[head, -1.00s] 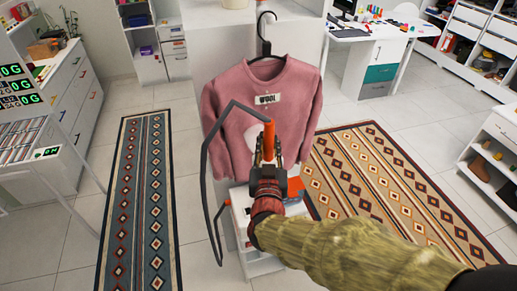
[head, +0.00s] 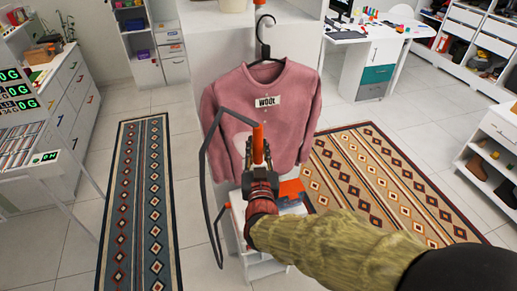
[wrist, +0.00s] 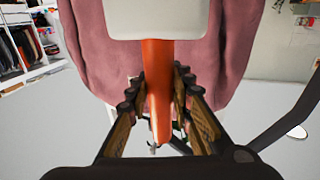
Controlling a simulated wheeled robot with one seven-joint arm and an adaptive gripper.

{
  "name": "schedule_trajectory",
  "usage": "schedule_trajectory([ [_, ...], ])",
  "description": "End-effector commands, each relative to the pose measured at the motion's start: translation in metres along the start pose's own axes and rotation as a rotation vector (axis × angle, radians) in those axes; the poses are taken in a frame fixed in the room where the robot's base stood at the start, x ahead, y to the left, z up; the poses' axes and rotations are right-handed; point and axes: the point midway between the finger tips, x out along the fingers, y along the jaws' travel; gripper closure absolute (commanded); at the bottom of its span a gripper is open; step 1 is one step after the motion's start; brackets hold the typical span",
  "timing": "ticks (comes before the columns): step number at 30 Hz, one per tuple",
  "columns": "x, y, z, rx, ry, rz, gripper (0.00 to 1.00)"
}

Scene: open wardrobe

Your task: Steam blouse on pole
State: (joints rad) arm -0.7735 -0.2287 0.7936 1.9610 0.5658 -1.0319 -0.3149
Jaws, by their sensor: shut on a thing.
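The pink blouse (head: 285,110) hangs upright on a black hanger (head: 265,50), in front of a white panel, with a label reading like "WOOL" on its chest. My gripper (head: 258,160) is shut on the orange handle of the steamer (wrist: 158,80), in front of the blouse's lower middle. In the wrist view the steamer's white head (wrist: 155,18) points toward the blouse (wrist: 230,45). A dark grey hose (head: 204,150) loops from the steamer down to the left. Whether the head touches the cloth cannot be told.
A white and orange unit (head: 290,195) stands below the blouse. A blue patterned rug (head: 140,200) lies left, a tan one (head: 385,185) right. A white drawer cabinet (head: 75,100) is at left, a desk (head: 372,50) at back right.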

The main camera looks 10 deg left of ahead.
Motion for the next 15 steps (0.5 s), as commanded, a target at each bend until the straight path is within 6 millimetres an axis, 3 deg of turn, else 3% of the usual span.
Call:
schedule_trajectory([
  [15, 0.016, -0.004, -0.001, 0.001, 0.002, 0.001, 1.0],
])
